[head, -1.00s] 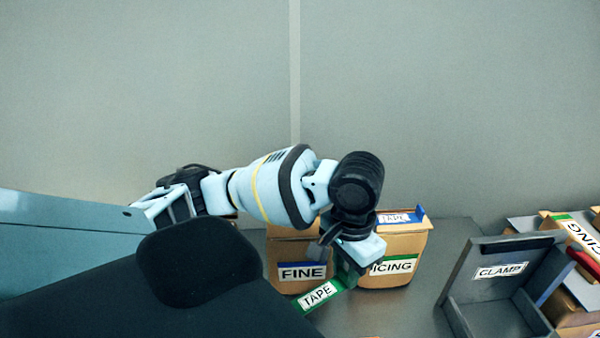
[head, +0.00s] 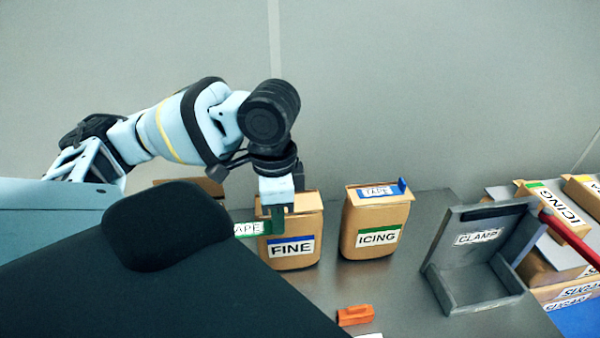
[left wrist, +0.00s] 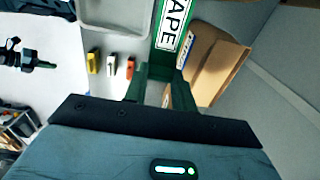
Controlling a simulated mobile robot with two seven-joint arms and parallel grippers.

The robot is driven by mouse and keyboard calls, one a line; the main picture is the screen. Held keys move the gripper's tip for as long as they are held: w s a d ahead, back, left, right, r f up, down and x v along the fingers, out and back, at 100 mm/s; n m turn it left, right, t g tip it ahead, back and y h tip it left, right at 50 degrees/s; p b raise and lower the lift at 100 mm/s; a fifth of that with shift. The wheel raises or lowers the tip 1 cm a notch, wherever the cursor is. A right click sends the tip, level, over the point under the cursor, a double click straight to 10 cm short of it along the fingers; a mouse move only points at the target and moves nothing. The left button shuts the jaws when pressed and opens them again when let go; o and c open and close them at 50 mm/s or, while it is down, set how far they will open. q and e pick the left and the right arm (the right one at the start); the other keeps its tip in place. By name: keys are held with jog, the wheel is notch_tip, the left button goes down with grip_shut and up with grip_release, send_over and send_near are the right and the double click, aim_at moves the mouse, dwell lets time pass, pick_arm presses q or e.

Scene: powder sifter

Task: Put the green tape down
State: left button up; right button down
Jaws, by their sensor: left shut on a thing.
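The green tape (head: 247,229), a flat strip with a white TAPE label, is held in my left gripper (head: 277,212). It sticks out left of the fingers, in front of the FINE bag (head: 291,247). I cannot tell whether it touches the bag. In the left wrist view the tape (left wrist: 175,28) stands out beyond the green fingers of my left gripper (left wrist: 157,78), which are shut on it. A small black and green shape (left wrist: 28,60) at the left of that view may be my right gripper; its jaws are too small to read.
The ICING bag (head: 376,225), with blue tape on top, stands right of the FINE bag. A grey CLAMP fixture (head: 476,262) is further right, beside more boxes (head: 560,212). An orange piece (head: 355,315) lies at the front. The grey table (head: 400,285) between is clear.

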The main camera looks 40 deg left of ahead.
pick_arm(q)
send_over(312, 199)
jog(key=shift+f, duration=0.7)
jog(key=shift+f, duration=0.1)
jog(key=shift+f, duration=1.65)
jog(key=shift+f, duration=0.15)
jog(key=o, duration=0.9)
jog(key=shift+o, duration=0.2)
notch_tip(312, 199, up, 12)
